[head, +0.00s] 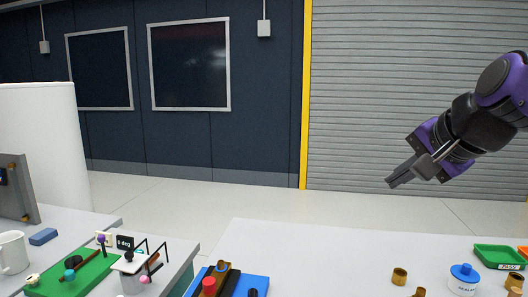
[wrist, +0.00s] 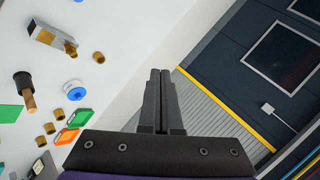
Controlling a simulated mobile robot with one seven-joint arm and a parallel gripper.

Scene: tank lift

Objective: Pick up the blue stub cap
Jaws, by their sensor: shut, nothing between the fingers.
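My gripper (head: 393,182) is shut and empty, held in the air at the right, above and beyond the table's far edge. In the wrist view its fingers (wrist: 160,75) lie side by side with nothing between them. I cannot pick out the blue stub cap for certain. A small dark-blue piece (head: 252,292) shows at the bottom edge of the head view, by the blue tray. A blue lid (head: 465,270) sits on a white labelled tub at the right; the tub also shows in the wrist view (wrist: 75,91). My gripper is well apart from both.
Brass fittings (head: 399,276) stand near the tub, with a green tray (head: 499,256) at the right. A blue tray (head: 258,283) holds a dark rail and a red knob. A green board (head: 75,277) and a mug (head: 12,252) are at the left. The middle table (head: 310,255) is clear.

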